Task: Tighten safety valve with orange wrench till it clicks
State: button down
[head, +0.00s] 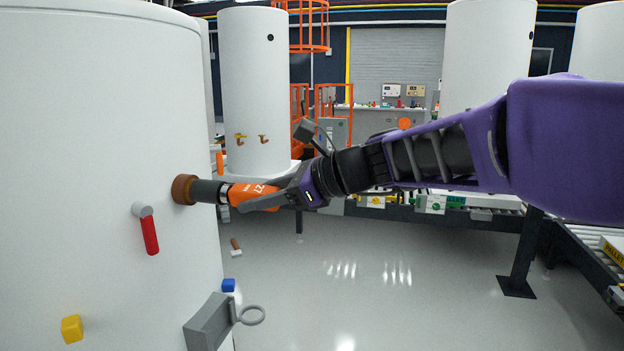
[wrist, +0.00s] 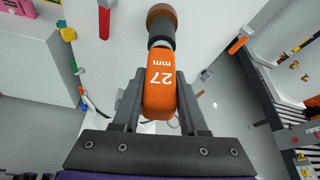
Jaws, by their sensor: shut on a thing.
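My gripper (head: 285,193) is shut on the orange wrench (head: 250,196), which is marked 27 mm in the wrist view (wrist: 160,80). The wrench's dark grey socket end (head: 208,191) points left at the brown safety valve (head: 183,189) on the side of the white tank (head: 100,120). The socket meets the valve in the head view, and they line up in the wrist view. I cannot tell how deeply the socket sits on the valve.
A red-handled lever (head: 149,234) is on the tank below the valve. A yellow block (head: 72,328) and a grey bracket with a ring (head: 212,322) are lower on the tank. More white tanks (head: 255,85) stand behind. The floor (head: 370,290) below my arm is largely clear.

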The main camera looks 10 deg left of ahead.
jog(key=s+d+p, duration=0.1)
jog(key=d+p, duration=0.1)
jog(key=d, duration=1.5)
jog(key=shift+s+d, duration=0.3)
